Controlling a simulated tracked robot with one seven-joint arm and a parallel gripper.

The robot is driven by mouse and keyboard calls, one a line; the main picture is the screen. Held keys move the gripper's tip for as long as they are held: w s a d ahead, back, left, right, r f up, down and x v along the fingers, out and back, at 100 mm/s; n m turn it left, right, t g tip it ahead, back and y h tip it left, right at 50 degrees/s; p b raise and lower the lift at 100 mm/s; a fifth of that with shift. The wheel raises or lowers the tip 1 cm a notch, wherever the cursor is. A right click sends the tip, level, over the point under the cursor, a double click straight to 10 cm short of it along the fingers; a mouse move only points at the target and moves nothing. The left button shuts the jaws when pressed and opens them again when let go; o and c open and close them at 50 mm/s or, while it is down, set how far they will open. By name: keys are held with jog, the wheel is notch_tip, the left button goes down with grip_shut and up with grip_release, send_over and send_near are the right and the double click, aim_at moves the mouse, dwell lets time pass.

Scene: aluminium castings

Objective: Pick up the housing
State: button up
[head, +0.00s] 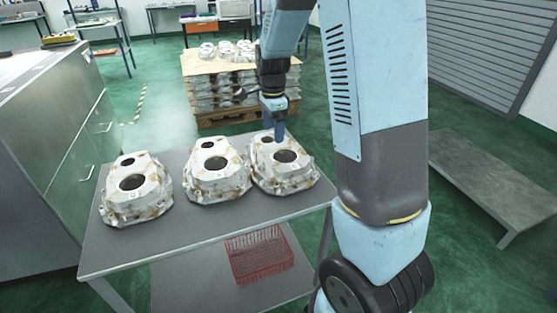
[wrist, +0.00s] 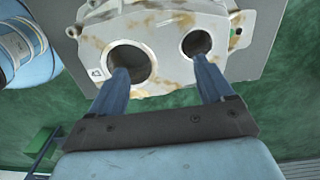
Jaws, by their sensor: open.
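Three pale metal housings with brown stains stand in a row on the grey table (head: 200,238): a left one (head: 120,205), a middle one (head: 215,187) and a right one (head: 300,179). Each has a large and a small round hole on top. My gripper (head: 279,134) is open at the top of the right housing. In the wrist view, the blue fingers of my gripper (wrist: 160,69) point at a housing (wrist: 165,78), the left fingertip overlapping the large hole and the right one the small hole. I cannot tell whether the fingertips are inside the holes.
A red wire basket (head: 260,256) sits on the table's lower shelf. A pallet stack (head: 226,112) with more castings stands behind. A grey metal cabinet (head: 50,130) is at the left, and a low grey bench (head: 490,185) at the right. Green floor lies between.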

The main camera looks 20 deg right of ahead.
aim_at(274, 148)
notch_tip(274, 148, down, 6)
jog(key=shift+w+f, duration=0.2)
jog(key=shift+f, duration=1.05)
jog(key=shift+w+f, duration=0.2)
jog(key=shift+f, duration=1.05)
grip_shut()
jog(key=shift+r, duration=0.1)
